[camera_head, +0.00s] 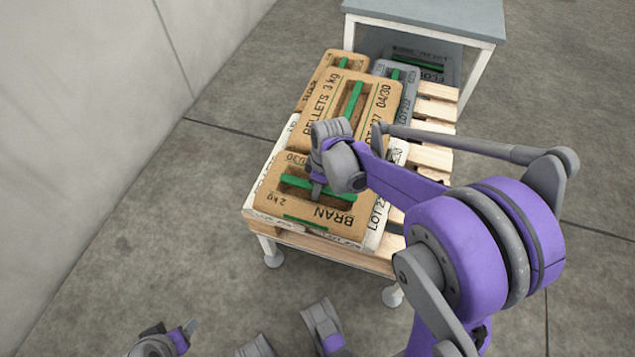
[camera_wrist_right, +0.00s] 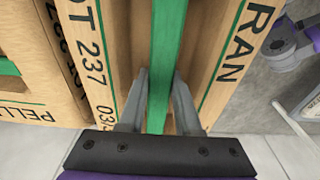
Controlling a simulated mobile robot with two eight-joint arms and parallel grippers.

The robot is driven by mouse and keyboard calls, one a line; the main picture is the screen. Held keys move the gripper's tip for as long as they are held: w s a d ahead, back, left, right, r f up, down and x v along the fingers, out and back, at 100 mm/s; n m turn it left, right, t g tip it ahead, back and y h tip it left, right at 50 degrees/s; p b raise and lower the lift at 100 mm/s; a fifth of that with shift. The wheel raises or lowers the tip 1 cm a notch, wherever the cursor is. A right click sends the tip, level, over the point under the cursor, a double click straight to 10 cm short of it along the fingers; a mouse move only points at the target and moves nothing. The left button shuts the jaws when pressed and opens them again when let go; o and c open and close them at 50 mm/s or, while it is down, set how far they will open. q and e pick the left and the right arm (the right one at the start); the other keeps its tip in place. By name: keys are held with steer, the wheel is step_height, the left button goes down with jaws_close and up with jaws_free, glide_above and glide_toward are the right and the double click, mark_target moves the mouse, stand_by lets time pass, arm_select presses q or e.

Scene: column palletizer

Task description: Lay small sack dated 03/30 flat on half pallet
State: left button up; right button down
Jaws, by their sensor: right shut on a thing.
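The small tan sack (camera_head: 265,205) marked BRAN, 2 kg, has a green strap and lies level at the near end of the stack. In the right wrist view this sack (camera_wrist_right: 228,28) shows LOT 237 and part of a date starting 03/3. My right gripper (camera_head: 318,186) is over it; in the wrist view its fingers (camera_wrist_right: 159,85) are shut on the green strap. Whether the sack rests on the white sack beneath or hangs slightly above it, I cannot tell. The wooden half pallet (camera_head: 432,157) shows bare slats on the right. My left gripper (camera_head: 183,338) is partly in view at the bottom.
The white sack (camera_head: 335,239) is under the bran sack. A pellets sack (camera_head: 372,88), dated 04/30, lies just behind, with another tan sack (camera_head: 318,75) and a grey sack (camera_head: 408,77) farther back. A grey table (camera_head: 430,15) stands behind; a wall (camera_head: 80,120) is left.

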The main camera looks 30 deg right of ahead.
mark_target(323, 191)
steer(key=shift+f, duration=0.55)
steer(key=shift+f+b, duration=0.3)
steer(key=c, duration=0.6)
jaws_free()
steer(key=r+p, duration=0.1)
steer(key=r, duration=0.3)
steer(key=r+p, duration=0.1)
steer(key=r, duration=0.3)
steer(key=s+r+p, duration=0.1)
steer(key=r+p, duration=0.1)
steer(key=r, duration=0.1)
steer(key=shift+d+r, duration=0.4)
steer(key=shift+s+r, duration=0.1)
steer(key=shift+r, duration=0.15)
steer(key=s+a+m+t, duration=0.1)
steer(key=s+a+m, duration=0.2)
steer(key=s, duration=0.5)
steer(key=s+a+f+m+t+h, duration=0.1)
steer(key=s+a+m, duration=0.3)
steer(key=s, duration=0.4)
steer(key=shift+a+m+t, duration=0.3)
steer(key=shift+m+t, duration=0.2)
steer(key=shift+t, duration=0.3)
